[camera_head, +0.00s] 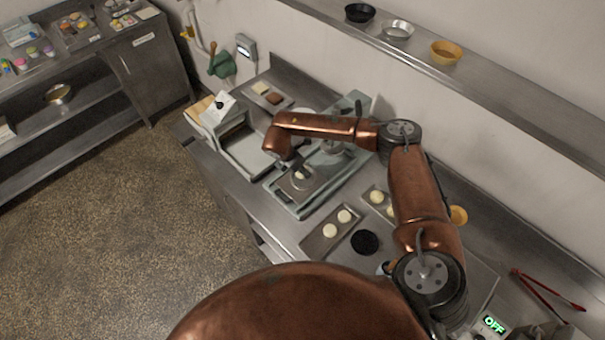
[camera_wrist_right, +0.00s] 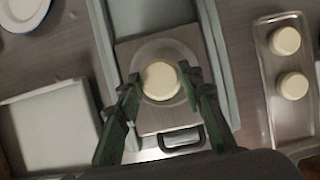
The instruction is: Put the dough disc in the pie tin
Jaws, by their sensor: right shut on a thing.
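My right gripper (camera_wrist_right: 160,84) has its two green-black fingers on either side of a pale cream dough disc (camera_wrist_right: 160,80) and is shut on it. In the head view the dough disc (camera_head: 300,175) shows below my copper right arm, over the square plate of a grey-green press (camera_head: 325,175). A pale round shape surrounds the disc in the wrist view; I cannot tell whether the disc touches it. A round black dish (camera_head: 365,242), perhaps a pie tin, lies on the counter. Black (camera_head: 360,12), silver (camera_head: 398,29) and yellow (camera_head: 445,52) tins stand on the wall shelf. My left gripper is not in view.
A tray (camera_head: 318,247) holds pale dough pieces beside the press; it also shows in the right wrist view (camera_wrist_right: 268,110). A white-topped box (camera_head: 250,152) stands left of the press. Red tongs (camera_head: 545,292) lie at the right. My arm crosses above the counter.

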